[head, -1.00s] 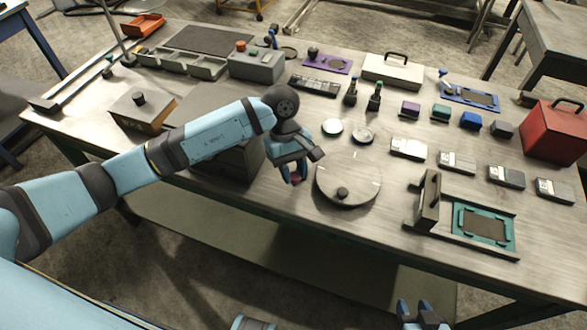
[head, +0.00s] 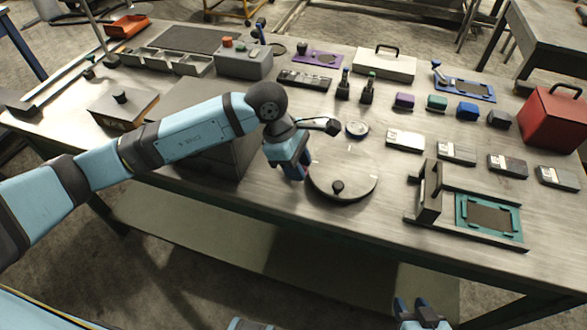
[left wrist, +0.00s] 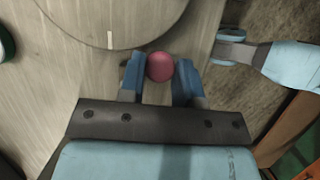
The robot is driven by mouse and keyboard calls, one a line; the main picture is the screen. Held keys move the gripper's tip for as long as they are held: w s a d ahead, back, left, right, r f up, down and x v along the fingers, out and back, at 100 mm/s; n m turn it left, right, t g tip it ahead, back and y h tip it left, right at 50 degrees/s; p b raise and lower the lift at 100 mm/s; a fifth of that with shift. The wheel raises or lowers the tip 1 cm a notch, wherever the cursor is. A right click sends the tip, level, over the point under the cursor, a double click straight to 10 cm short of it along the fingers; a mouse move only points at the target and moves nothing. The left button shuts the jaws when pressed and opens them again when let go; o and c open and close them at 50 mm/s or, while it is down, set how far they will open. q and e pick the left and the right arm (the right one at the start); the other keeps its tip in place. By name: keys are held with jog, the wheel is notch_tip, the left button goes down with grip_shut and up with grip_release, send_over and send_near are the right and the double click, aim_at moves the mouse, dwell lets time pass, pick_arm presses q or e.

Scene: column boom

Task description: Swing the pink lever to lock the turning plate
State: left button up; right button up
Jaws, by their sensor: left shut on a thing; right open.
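The turning plate (head: 345,163) is a round grey disc with a small dark knob (head: 338,187) near its front edge. Part of it shows at the top of the left wrist view (left wrist: 115,15). My left gripper (head: 302,174) is at the plate's left edge, pointing down. In the left wrist view, its blue fingers hold the round pink lever knob (left wrist: 160,66), just outside the plate's rim. The rest of the lever is hidden. My right gripper (head: 422,316) is open and empty at the bottom of the head view, in front of the table.
A fixture with an upright dark block and a teal frame (head: 488,218) stands right of the plate. A small round dish (head: 357,129) lies behind the plate. Several grey-white boxes (head: 405,140) and a red case (head: 553,118) are farther right.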

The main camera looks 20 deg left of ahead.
pick_arm(q)
jog(key=shift+w+d+n+t+b, duration=0.2)
jog(key=shift+d+n+t+b, duration=0.1)
jog(key=shift+n, duration=0.5)
jog(key=shift+w+d+n+t, duration=0.1)
jog(key=shift+w+n+t, duration=0.15)
jog(key=shift+n, duration=0.45)
jog(key=shift+n+b, duration=0.3)
jog(key=shift+b, duration=0.05)
jog(key=shift+d+t, duration=0.1)
jog(key=shift+t, duration=0.15)
jog(key=o, duration=0.9)
jog(key=shift+o, duration=0.2)
jog(key=v, duration=1.4)
